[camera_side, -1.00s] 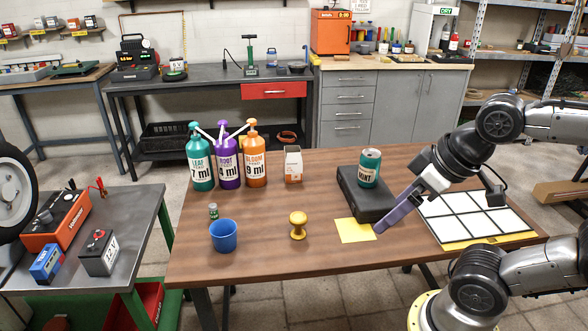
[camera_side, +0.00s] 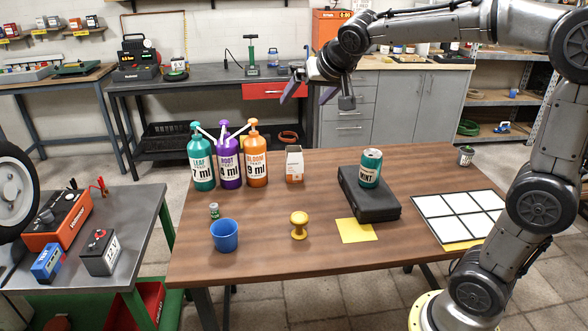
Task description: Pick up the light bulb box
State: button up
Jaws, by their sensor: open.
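A small white and orange box (camera_side: 294,164), apparently the light bulb box, stands upright near the back edge of the wooden table. Its print is too small to read. It is just right of the orange bottle, with a small gap. My gripper (camera_side: 318,100) is raised well above the table, up and slightly right of the box in the picture. Its fingers are spread wide and nothing is between them. It does not touch the box.
Green (camera_side: 202,160), purple (camera_side: 229,165) and orange (camera_side: 256,158) pump bottles stand left of the box. A teal can (camera_side: 370,167) sits on a black case (camera_side: 366,205) to the right. A blue cup (camera_side: 224,236), yellow knob-shaped object (camera_side: 299,226) and yellow sheet (camera_side: 356,231) lie nearer the front.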

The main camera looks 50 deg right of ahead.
jog(key=w+d+f, duration=0.4)
jog(key=w, duration=0.3)
jog(key=m+g+h, duration=0.1)
jog(key=m+g, duration=0.1)
jog(key=g, duration=0.2)
send_over(294, 161)
jog(key=s+a, duration=0.3)
notch_tip(294, 161, down, 21)
jog(key=x, duration=0.6)
jog(key=shift+w+d+f, duration=0.1)
jog(key=shift+w+d, duration=0.1)
jog(key=shift+w, duration=0.15)
jog(key=shift+x, duration=3.05)
jog(key=shift+d, duration=0.2)
jog(key=c, duration=1.2)
jog(key=shift+c, duration=0.2)
